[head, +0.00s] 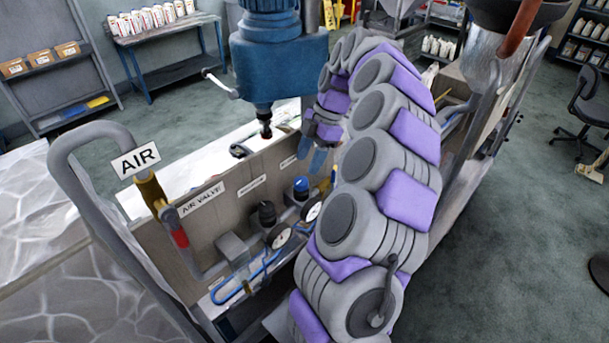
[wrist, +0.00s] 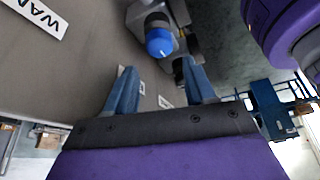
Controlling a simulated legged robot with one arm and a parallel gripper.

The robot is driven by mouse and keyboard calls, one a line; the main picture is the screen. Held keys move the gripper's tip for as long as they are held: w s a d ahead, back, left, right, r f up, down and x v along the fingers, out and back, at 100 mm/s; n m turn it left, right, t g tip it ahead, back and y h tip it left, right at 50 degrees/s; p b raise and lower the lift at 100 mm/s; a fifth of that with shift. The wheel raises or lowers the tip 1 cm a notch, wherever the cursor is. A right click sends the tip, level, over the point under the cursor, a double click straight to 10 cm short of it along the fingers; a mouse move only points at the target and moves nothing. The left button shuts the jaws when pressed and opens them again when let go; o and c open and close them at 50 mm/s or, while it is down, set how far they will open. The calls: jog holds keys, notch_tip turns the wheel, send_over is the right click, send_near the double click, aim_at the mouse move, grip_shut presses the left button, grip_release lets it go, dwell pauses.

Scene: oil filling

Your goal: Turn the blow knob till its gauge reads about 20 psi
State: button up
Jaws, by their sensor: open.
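A blue-capped knob (head: 301,186) and a black knob (head: 266,213) stand on the side panel in the head view. Beside them are a left gauge (head: 278,238) and a right gauge (head: 312,210), with readings too small to tell. The labels by the knobs are too small to read, so I cannot tell from lettering which is blow. My gripper (head: 323,166) is open and empty, above and behind the blue knob. In the wrist view the blue knob (wrist: 160,43) lies beyond the open fingertips (wrist: 160,75), roughly centred between them and apart from them.
A red-handled air valve (head: 178,232) and a grey pipe rail (head: 62,140) are at the left. Blue hoses (head: 235,288) run under the gauges. The upright panel (head: 225,208) stands behind the knobs. A blue machine head (head: 278,65) hangs behind. My arm hides the right side.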

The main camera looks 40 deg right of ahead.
aim_at(301, 180)
jog(key=a+f, duration=0.2)
jog(key=f, duration=0.1)
jog(key=shift+w+a+f, duration=0.15)
jog(key=shift+a, duration=0.05)
jog(key=f, duration=0.1)
jog(key=d+f, duration=0.1)
jog(key=shift+w+d+f, duration=0.1)
jog(key=shift+d+f, duration=0.35)
jog(key=shift+d, duration=0.1)
jog(key=shift+a, duration=1.25)
jog(key=shift+c, duration=0.3)
jog(key=shift+a, duration=0.15)
jog(key=c, duration=0.3)
jog(key=shift+d, duration=0.6)
jog(key=c, duration=0.4)
